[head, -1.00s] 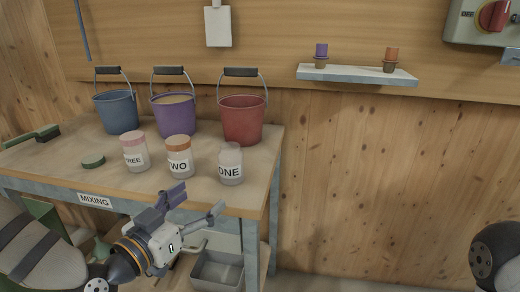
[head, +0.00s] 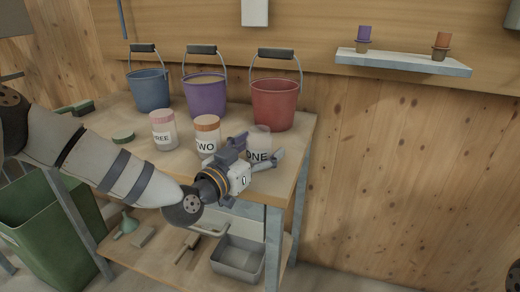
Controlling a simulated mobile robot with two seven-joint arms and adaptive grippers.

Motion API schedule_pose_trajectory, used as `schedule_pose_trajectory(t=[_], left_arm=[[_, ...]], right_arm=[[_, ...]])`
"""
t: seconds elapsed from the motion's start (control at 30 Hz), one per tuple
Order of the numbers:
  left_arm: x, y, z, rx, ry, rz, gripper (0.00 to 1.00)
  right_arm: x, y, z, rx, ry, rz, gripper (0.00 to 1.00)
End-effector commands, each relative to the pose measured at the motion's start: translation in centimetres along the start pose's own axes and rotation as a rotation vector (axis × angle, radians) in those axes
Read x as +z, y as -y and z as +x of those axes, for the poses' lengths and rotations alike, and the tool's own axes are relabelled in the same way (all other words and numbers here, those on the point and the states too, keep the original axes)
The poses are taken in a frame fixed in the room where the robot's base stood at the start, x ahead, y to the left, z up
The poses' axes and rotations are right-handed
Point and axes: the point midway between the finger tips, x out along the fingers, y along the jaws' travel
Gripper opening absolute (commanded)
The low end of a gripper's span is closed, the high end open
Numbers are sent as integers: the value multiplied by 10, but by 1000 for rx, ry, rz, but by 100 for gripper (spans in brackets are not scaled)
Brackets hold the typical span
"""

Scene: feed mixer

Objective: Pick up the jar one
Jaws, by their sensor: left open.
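The jar one (head: 259,156) stands upright near the front right corner of the wooden mixing table (head: 290,165). It is pale and translucent with a label reading ONE. My left gripper (head: 261,147) is open in front of it, its two fingers pointing towards the jar, one to its left and one to its right. The gripper hides the jar's lower part, and I cannot tell whether the fingers touch it. My right gripper is out of view.
Jar two (head: 206,137) with an orange lid stands close left of the gripper, and jar three (head: 163,132) with a pink lid is farther left. A red bucket (head: 275,104) stands behind jar one. A purple bucket (head: 206,97) and a blue bucket (head: 149,91) are beside it.

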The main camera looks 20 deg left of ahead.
Motion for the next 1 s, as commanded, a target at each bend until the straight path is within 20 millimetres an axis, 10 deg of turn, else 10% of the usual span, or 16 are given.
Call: schedule_pose_trajectory(t=[0.27, 0.67, 1.0], left_arm=[[0, 0, 0, -1, -1, 0, 21], [-12, 0, 0, 0, -5, 2, 21], [-110, -9, -52, 0, -28, 8, 21]], right_arm=[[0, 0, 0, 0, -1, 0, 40], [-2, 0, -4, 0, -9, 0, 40], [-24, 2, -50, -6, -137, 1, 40]])
